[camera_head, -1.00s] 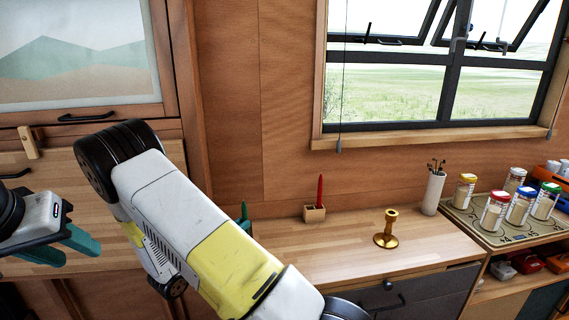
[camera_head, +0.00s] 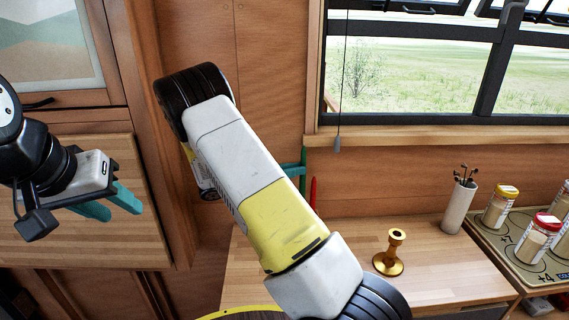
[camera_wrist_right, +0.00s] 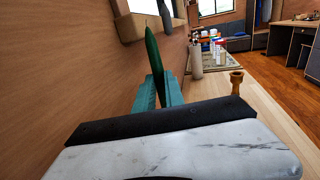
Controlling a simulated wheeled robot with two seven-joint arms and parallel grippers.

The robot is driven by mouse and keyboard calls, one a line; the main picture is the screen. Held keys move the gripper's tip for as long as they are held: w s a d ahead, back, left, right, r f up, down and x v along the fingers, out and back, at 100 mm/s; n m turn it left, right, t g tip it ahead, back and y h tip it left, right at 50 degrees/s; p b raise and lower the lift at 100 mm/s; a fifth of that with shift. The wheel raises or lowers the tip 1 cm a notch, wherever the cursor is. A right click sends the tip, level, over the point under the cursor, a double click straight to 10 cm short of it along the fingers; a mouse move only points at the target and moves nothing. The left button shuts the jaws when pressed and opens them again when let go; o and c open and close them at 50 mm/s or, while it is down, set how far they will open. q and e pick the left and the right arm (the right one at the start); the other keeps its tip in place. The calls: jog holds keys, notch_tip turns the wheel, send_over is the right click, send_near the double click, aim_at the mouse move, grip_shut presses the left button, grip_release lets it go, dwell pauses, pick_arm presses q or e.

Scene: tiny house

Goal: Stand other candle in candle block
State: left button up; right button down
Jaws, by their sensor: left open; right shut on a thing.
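A dark green candle (camera_wrist_right: 153,52) stands roughly upright, slightly tilted, between the teal fingers of my right gripper (camera_wrist_right: 160,92), which is shut on it. In the head view my right gripper (camera_head: 293,167) is mostly behind my own arm, with only teal-green parts showing. A red candle (camera_head: 312,191) stands upright just right of those parts. The candle block is hidden behind my arm in the head view, and I cannot make it out in the wrist view. My left gripper (camera_head: 117,203) is open and empty at the left, away from the candles.
A brass candlestick (camera_head: 391,252) stands on the wooden counter (camera_head: 440,265). A white cylinder with dark sticks (camera_head: 459,205) and a tray of spice jars (camera_head: 530,270) are to the right. The window sill (camera_head: 430,135) is above. Counter around the candlestick is clear.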

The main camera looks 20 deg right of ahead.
jog(key=shift+f, duration=1.95)
dwell(0.4)
jog(key=shift+f, duration=2.25)
jog(key=c, duration=1.3)
grip_release()
jog(key=shift+c, duration=0.2)
